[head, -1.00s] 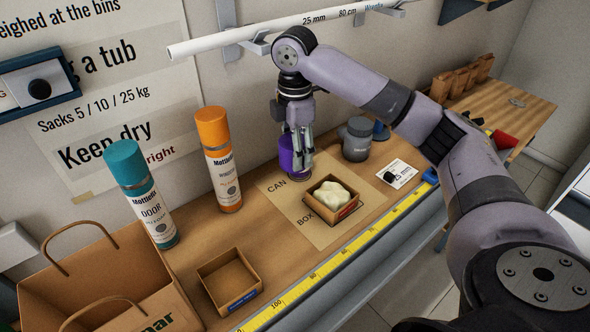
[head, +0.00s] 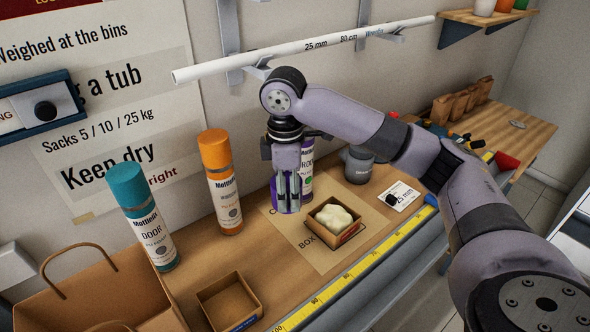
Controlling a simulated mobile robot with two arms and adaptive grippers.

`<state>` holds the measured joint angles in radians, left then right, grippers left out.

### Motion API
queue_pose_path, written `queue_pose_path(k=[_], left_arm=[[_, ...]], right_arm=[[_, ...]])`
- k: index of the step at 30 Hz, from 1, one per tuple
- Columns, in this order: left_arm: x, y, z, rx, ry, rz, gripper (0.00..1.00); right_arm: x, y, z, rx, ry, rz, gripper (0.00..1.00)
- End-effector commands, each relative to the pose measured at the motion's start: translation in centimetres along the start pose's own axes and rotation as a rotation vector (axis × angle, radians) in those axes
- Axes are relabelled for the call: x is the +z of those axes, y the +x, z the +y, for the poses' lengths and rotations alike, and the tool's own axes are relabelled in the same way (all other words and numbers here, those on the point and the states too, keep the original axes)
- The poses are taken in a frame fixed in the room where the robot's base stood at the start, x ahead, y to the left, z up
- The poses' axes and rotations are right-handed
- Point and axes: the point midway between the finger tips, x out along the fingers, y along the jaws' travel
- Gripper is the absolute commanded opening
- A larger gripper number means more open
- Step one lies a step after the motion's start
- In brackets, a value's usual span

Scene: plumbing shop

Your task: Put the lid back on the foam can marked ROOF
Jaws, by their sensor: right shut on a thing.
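The foam can marked ROOF (head: 307,165), with a purple and white label, stands upright at the CAN end of the paper mat (head: 325,260). It is partly hidden behind my right gripper (head: 287,206), and I cannot see its top. My right gripper points down, low over the mat in front of the can and a little to its left. It is shut on a purple piece that looks like the lid, mostly covered by the fingers. I cannot tell whether this piece touches the mat or the can. My left gripper is not in view.
An open box with pale foam (head: 334,217) sits close right of the gripper. Orange (head: 222,185) and teal (head: 142,215) cans stand left. An empty box (head: 231,303) and paper bag (head: 95,290) are in front. A grey tub (head: 358,168) stands behind. A pipe (head: 300,50) hangs above.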

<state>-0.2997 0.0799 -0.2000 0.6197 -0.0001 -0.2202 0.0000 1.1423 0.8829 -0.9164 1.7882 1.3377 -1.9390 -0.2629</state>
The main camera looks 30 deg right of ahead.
Motion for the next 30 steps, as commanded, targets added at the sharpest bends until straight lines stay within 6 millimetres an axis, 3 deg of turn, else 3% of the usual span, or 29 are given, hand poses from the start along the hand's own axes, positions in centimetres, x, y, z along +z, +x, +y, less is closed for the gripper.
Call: queue_pose_path(k=[12,18,24,30], left_arm=[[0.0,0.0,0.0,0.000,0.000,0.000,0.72],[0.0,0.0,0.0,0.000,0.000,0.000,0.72],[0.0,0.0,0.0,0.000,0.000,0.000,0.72],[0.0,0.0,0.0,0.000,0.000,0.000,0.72]], right_arm=[[-2.0,3.7,-10.1,-0.002,0.679,0.003,0.39],[-2.1,4.6,-13.7,-0.018,0.918,0.007,0.39],[-2.0,5.0,-15.2,-0.027,1.023,0.005,0.39],[-2.0,5.0,-15.3,-0.028,1.034,0.005,0.39]])
